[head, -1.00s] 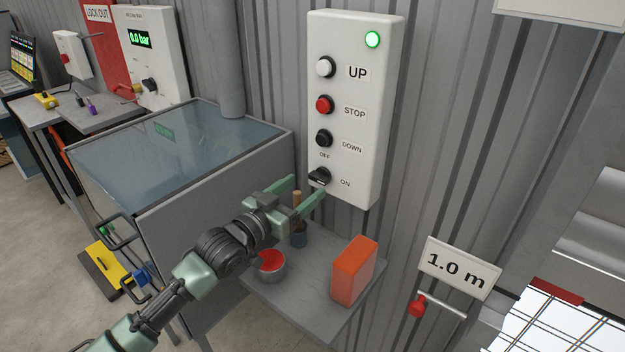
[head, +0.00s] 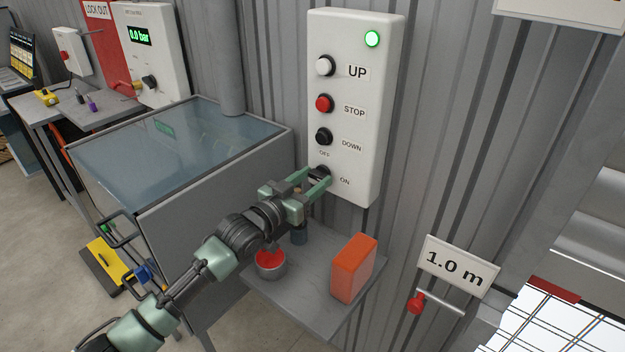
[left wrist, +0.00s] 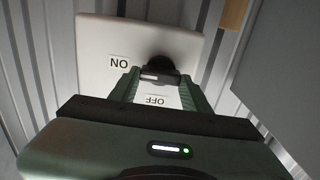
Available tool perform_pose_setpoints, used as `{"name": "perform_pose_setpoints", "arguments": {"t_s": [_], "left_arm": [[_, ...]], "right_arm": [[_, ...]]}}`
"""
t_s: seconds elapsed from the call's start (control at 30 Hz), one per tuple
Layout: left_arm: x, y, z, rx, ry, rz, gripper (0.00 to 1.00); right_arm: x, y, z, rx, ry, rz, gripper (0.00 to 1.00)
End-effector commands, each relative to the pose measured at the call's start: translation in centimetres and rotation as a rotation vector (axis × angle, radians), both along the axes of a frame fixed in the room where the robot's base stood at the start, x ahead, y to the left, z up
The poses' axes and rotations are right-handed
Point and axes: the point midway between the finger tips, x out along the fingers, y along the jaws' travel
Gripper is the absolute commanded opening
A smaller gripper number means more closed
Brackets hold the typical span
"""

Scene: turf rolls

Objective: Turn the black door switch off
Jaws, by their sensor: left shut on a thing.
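The black door switch (head: 319,172) is a rotary knob at the bottom of the white control box (head: 345,190), between the OFF label above it and the ON label at its right. My left gripper (head: 316,184) is shut on the knob, with one green finger on each side. In the left wrist view the knob (left wrist: 158,72) sits between the fingertips of my left gripper (left wrist: 157,82), with ON to its left and OFF below it. The fingers partly hide the knob in the head view. My right gripper is not in view.
A small shelf (head: 300,290) below holds a red-filled tin (head: 270,264), a dark cup (head: 299,234) and an orange box (head: 354,268). A glass-topped cabinet (head: 180,145) stands at the left. UP, STOP and DOWN buttons sit above the switch.

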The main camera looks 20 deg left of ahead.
Motion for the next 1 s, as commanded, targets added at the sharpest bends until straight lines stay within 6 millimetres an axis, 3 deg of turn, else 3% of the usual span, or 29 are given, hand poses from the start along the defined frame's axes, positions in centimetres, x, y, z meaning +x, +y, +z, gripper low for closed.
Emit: {"name": "perform_pose_setpoints", "arguments": {"t_s": [0.37, 1.0], "left_arm": [[0.0, 0.0, 0.0, -0.137, 0.053, 0.001, 0.07], [0.1, 0.2, -0.1, -0.693, 0.253, 0.001, 0.07]], "right_arm": [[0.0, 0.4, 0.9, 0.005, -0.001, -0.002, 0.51], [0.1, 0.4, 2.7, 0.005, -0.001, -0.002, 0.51]]}}
